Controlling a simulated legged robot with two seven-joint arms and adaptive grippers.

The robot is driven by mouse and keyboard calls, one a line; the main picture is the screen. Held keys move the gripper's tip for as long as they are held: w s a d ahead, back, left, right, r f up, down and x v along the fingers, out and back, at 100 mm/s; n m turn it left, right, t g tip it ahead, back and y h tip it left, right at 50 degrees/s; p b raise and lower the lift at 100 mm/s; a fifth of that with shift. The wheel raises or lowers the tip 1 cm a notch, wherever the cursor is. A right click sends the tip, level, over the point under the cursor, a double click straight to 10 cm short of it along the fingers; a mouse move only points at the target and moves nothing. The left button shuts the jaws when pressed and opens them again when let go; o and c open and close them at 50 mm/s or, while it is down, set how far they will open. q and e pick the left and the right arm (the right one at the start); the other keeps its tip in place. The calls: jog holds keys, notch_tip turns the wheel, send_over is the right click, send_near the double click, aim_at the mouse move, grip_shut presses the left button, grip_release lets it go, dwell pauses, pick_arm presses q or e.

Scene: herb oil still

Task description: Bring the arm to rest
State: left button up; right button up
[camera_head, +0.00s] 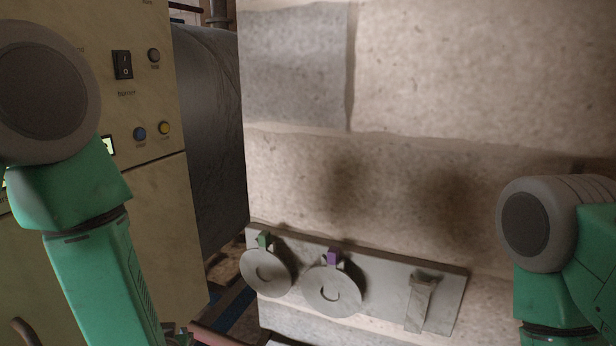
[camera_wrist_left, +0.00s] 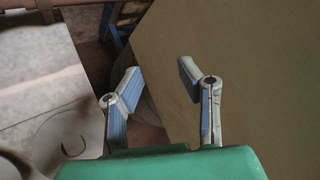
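My left arm (camera_head: 100,255) comes down along the left side of the head view, in front of the cream control cabinet. Its gripper is mostly below that view's lower edge. In the left wrist view my left gripper (camera_wrist_left: 159,80) has its two fingers spread apart with nothing between them. My right arm (camera_head: 565,245) shows at the right edge, in front of the stone wall. My right gripper is outside the views.
The cream cabinet (camera_head: 150,190) carries a rocker switch (camera_head: 122,65) and several round buttons or lamps. A dark cylinder (camera_head: 212,130) stands behind it. A metal plate (camera_head: 385,295) on the stone wall (camera_head: 450,80) holds two round discs with green and purple tabs, and a bracket (camera_head: 420,303).

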pick_arm(q)
jog(key=s+a+f+m+g+h+b, duration=0.1)
jog(key=s+f+g+h+b, duration=0.1)
jog(key=s+f, duration=0.55)
jog(key=s+f+m+g+h+b, duration=0.1)
jog(key=s+f+g+b, duration=0.3)
jog(key=f, duration=0.6)
jog(key=s+f+g+h, duration=0.1)
jog(key=s+f, duration=0.3)
jog(key=s, duration=0.5)
jog(key=s+a+f+g, duration=0.1)
jog(key=s+f+g, duration=0.2)
jog(key=s, duration=0.5)
jog(key=shift+s+a+f+m+h+b, duration=0.2)
jog(key=shift+s+f+m+h+b, duration=0.2)
jog(key=shift+f, duration=0.3)
jog(key=shift+w, duration=0.15)
